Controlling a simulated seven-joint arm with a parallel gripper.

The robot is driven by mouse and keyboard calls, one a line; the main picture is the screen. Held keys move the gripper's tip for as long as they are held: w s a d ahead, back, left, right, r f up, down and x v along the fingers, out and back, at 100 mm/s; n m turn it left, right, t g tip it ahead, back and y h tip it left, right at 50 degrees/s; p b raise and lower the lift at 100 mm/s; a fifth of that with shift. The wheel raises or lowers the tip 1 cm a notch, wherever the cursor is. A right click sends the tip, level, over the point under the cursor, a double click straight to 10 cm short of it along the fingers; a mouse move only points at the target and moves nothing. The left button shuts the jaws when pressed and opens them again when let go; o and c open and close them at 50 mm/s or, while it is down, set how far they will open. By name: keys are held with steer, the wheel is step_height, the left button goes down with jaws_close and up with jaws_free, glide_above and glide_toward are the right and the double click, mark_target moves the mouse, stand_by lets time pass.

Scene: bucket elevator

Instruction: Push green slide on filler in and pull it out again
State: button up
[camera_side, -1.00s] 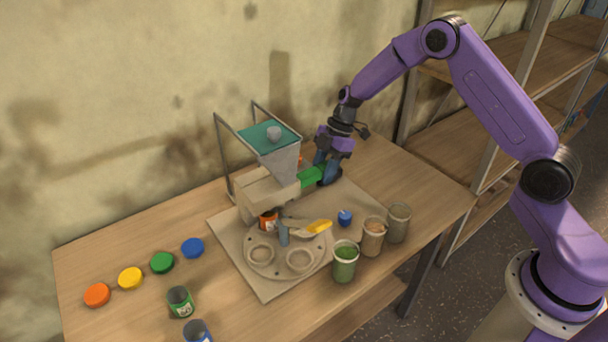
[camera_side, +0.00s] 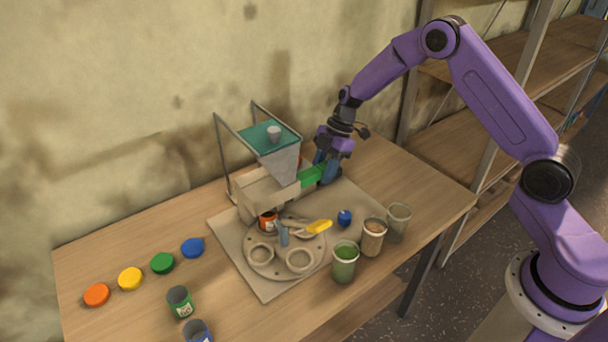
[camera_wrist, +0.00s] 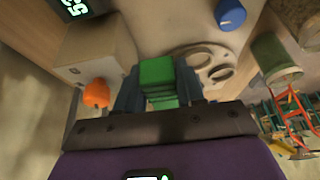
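The beige filler (camera_side: 262,192) with its grey hopper (camera_side: 283,163) and teal top stands on a base board at the table's middle. The green slide (camera_side: 312,175) sticks out of the filler's right side. My gripper (camera_side: 325,172) is at the slide's outer end. In the wrist view, the green slide (camera_wrist: 157,80) sits between my two dark fingers (camera_wrist: 157,88), which lie close against both its sides. The part of the slide inside the filler is hidden.
A yellow-ended tool (camera_side: 319,227) and a blue knob (camera_side: 345,217) lie on the board. Several jars, including a green-filled one (camera_side: 345,262), stand at the front right. Coloured lids (camera_side: 162,263) and open cans (camera_side: 180,301) are at the left. The metal frame (camera_side: 222,150) rises behind the filler.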

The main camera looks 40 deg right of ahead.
steer(key=o, duration=0.7)
steer(key=shift+c, duration=0.2)
steer(key=shift+v, duration=3)
step_height(320, 180, up, 6)
